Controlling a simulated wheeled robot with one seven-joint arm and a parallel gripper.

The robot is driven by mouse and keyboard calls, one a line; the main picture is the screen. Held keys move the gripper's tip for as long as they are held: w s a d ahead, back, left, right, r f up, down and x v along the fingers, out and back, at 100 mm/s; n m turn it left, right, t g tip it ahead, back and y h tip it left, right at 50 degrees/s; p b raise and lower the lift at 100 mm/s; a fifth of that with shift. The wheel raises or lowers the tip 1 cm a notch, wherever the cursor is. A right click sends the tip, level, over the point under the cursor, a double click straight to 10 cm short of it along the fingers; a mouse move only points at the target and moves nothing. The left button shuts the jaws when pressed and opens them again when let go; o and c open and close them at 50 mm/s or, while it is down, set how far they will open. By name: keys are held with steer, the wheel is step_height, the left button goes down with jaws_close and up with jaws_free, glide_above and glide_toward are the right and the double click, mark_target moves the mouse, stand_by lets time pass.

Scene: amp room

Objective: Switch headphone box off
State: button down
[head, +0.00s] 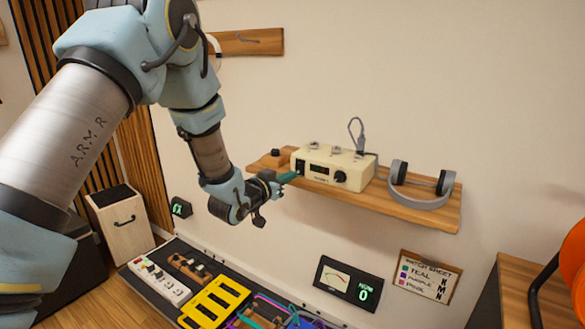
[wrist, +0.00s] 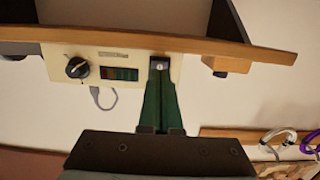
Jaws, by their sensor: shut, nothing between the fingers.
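The headphone box (head: 335,167), a cream box with a dark display and a black knob, sits on the wall shelf in the head view. Its front panel (wrist: 110,68) appears upside down in the wrist view, with the knob (wrist: 77,68) left of the display (wrist: 119,73). A small black switch plate (wrist: 159,63) is at the panel's other end. My gripper (head: 292,176) is shut and empty at the box's left front. In the wrist view its green fingers (wrist: 160,82) reach up to the switch plate and partly cover it. I cannot tell whether they touch it or how the switch stands.
Grey headphones (head: 421,188) rest on the shelf (head: 408,206) right of the box. A cable rises from the box top.

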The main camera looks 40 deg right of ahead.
mark_target(299, 168)
steer(key=shift+x, duration=0.95)
steer(key=shift+f, duration=0.15)
steer(key=shift+d+b, duration=0.2)
steer(key=shift+b, duration=0.35)
